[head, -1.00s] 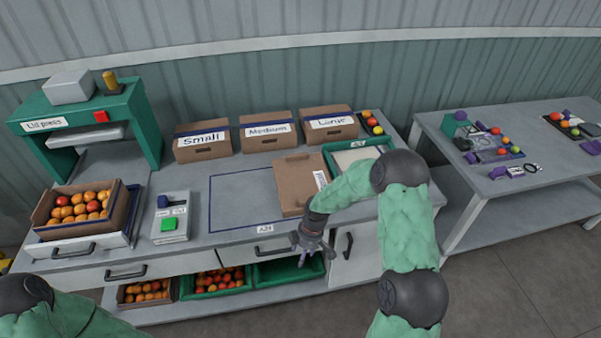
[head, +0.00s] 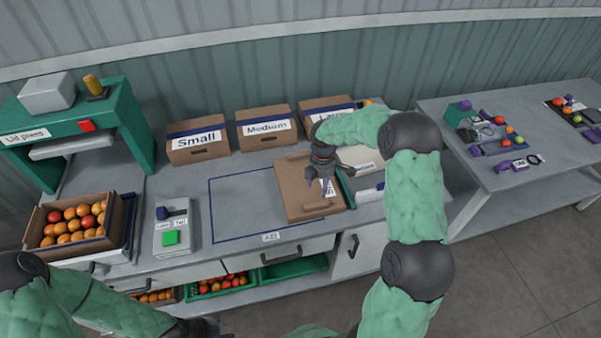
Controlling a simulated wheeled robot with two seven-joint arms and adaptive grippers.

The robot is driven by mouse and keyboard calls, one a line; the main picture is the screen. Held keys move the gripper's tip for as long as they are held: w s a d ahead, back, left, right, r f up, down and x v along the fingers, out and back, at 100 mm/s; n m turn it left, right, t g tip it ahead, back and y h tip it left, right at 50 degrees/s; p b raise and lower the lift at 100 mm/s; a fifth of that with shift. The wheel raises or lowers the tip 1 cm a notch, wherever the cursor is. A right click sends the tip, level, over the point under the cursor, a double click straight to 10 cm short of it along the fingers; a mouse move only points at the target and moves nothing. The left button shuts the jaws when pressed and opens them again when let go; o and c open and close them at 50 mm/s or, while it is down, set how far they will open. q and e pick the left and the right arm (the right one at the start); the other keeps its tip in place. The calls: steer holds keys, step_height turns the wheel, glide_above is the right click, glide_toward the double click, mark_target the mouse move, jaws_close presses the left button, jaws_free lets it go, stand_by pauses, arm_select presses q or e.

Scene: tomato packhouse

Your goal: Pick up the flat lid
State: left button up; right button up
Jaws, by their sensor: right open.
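Boxes marked Small (head: 197,149), Medium (head: 266,130) and Large stand behind. A green-rimmed tray (head: 346,190) is close right of the lid, partly behind my arm. The lid press (head: 128,115) and a tomato crate (head: 118,222) stand left.

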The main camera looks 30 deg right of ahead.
glide_above(316, 203)
steer(key=f, duration=0.5)
steer(key=shift+d+f, duration=0.2)
steer(key=shift+d, duration=0.2)
steer(key=shift+a+f+b, duration=0.2)
steer(key=shift+f+b, duration=0.05)
steer(key=shift+f, duration=1.15)
steer(key=shift+a+f+b, duration=0.15)
steer(key=shift+f+b, duration=0.05)
steer(key=shift+f, duration=1.15)
jaws_close()
